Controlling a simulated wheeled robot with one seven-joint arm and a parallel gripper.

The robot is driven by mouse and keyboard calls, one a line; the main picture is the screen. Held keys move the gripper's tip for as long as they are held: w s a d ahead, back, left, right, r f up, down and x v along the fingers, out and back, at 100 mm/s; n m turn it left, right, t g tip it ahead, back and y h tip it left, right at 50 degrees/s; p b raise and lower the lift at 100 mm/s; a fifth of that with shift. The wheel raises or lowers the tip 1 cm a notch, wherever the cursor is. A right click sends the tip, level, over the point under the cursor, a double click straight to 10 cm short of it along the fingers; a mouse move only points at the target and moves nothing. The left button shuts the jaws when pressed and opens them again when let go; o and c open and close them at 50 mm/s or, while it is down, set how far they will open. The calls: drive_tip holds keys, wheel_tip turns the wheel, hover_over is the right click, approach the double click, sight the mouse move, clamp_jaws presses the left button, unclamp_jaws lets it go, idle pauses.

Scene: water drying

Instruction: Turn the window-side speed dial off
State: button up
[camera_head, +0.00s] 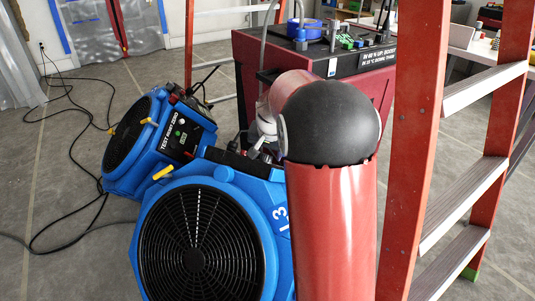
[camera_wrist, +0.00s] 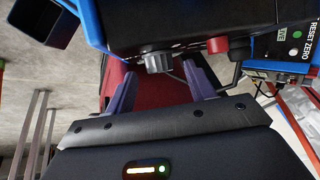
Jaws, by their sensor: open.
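In the wrist view, a grey ridged dial (camera_wrist: 158,62) sticks out from a dark panel (camera_wrist: 165,25). My gripper (camera_wrist: 160,72) is open, with one purple finger on each side of the dial, near its end. I cannot tell whether either finger touches it. The dial's pointer and setting cannot be read. In the head view, two blue blowers show, a near one (camera_head: 150,235) and a far one (camera_head: 122,180). My gripper's fingers are hidden there by my arm. The pictures do not show clearly which blower is on the window side.
A panel marked "RESET ZERO" (camera_wrist: 297,25) is further right. A red ladder (camera_head: 412,150) stands right of my arm, and a red cabinet (camera_head: 255,80) behind it. Black cables (camera_head: 75,150) lie on the left floor.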

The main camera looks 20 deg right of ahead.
drive_tip(key=shift+x, duration=0.8)
drive_tip(key=c, duration=1)
drive_tip(key=shift+o, duration=0.2)
drive_tip(key=shift+f+b, duration=0.1)
drive_tip(key=shift+b, duration=0.45)
